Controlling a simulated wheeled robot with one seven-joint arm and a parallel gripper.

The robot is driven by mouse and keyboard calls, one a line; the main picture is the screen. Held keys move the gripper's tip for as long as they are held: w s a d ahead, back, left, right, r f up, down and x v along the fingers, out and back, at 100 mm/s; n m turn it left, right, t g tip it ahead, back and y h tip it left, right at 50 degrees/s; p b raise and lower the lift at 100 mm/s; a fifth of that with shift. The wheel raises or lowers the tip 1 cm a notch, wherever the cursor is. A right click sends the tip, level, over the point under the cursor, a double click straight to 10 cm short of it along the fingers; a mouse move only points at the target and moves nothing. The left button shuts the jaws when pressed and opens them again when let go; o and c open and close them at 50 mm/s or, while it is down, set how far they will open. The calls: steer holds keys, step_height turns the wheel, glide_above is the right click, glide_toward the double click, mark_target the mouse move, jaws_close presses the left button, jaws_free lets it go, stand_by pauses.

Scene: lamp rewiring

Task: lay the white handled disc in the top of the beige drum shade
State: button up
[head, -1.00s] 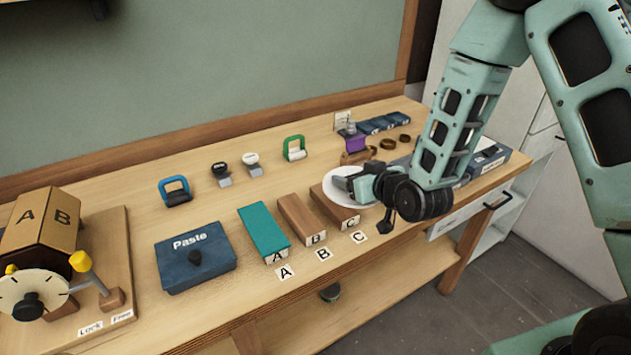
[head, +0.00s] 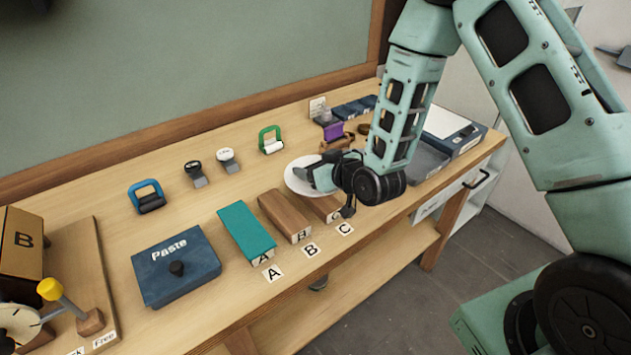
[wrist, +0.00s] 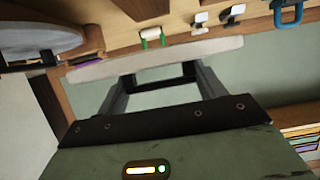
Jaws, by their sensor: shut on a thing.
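The white disc (head: 299,181) is held in my gripper (head: 325,178) above the bench, behind the wooden block C. In the wrist view the disc (wrist: 160,60) shows nearly edge-on as a pale band across the fingertips. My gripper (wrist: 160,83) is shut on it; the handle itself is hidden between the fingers. I cannot make out the beige drum shade in either view.
The bench holds a blue Paste box (head: 176,265), a teal block A (head: 246,232), wooden block B (head: 285,215), a blue clamp (head: 147,196) and a green clamp (head: 271,140). A grey tray (head: 428,160) lies at the right end. A rounded grey shape (wrist: 40,30) in the wrist view is unclear.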

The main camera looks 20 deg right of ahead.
steer(key=shift+f+p, duration=0.45)
steer(key=shift+f, duration=2.1)
steer(key=shift+f, duration=0.15)
steer(key=shift+f+b, duration=0.15)
steer(key=shift+b, duration=0.15)
steer(key=o, duration=1.1)
steer(key=shift+p, duration=0.4)
